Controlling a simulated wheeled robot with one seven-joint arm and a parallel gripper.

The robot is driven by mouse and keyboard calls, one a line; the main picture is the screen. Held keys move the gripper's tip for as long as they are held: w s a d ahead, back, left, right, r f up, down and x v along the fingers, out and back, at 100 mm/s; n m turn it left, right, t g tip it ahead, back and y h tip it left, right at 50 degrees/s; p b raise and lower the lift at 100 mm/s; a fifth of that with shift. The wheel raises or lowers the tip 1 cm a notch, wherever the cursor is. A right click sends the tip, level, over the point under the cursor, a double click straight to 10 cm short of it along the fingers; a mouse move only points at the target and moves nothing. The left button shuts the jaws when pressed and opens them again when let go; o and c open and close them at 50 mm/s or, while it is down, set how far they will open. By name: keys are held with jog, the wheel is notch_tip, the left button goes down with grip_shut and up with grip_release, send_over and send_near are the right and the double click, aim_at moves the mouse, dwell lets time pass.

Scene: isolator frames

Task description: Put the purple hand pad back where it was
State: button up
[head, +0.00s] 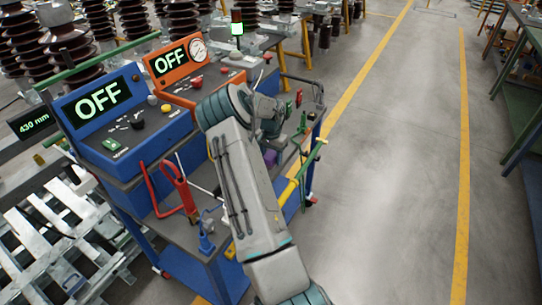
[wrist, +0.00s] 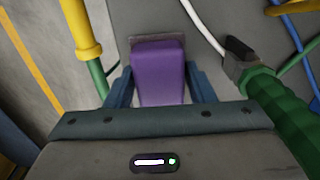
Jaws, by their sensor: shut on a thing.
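The purple hand pad (wrist: 159,75) is between the two fingers of my gripper (wrist: 159,88) in the wrist view, and the gripper is shut on it. The pad's far end meets a brownish edge over a grey surface; I cannot tell whether it rests on that surface or is held just above it. In the head view a small part of the purple pad (head: 270,157) shows beside my arm, over the cart's right side. My arm hides most of the gripper there.
The cart (head: 215,262) carries a blue OFF box (head: 110,115), an orange OFF box (head: 180,70) and a red tool (head: 180,190). A green-handled tool (wrist: 285,115) and a yellow-green pole (wrist: 80,30) flank my gripper closely. The aisle floor (head: 390,180) on the right is clear.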

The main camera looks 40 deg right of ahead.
jog(key=shift+f, duration=0.2)
jog(key=o, duration=1.3)
jog(key=shift+r, duration=0.1)
